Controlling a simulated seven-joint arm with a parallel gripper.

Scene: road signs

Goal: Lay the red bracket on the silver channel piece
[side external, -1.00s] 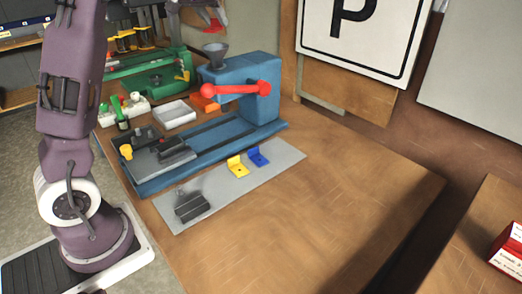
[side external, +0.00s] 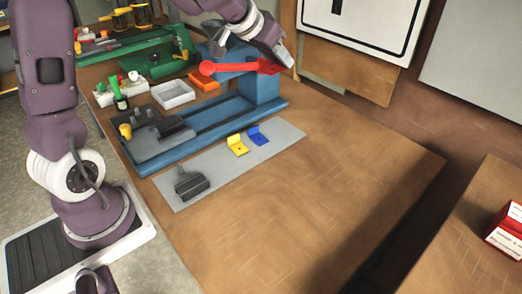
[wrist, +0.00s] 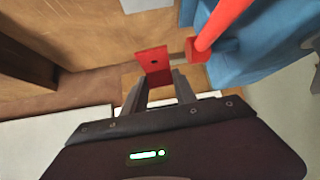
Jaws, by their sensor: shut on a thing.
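The red bracket (wrist: 154,60) is an L-like red plate with a dark hole, held at my fingertips in the wrist view. My gripper (wrist: 160,83) is shut on it. In the side external view my gripper (side external: 278,62) is raised beside the blue machine's right end, close to its red lever, so bracket and lever are hard to tell apart there. The ribbed dark grey piece (side external: 191,183), which looks like the silver channel piece, lies on the near-left end of a flat grey sheet (side external: 217,177), well to the left of and below my gripper.
A yellow bracket (side external: 237,146) and a blue bracket (side external: 258,136) stand on the sheet. The blue machine (side external: 262,88) with its red lever (side external: 225,67) is close to my gripper. A white tray (side external: 174,94) stands left. The table's right part is clear.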

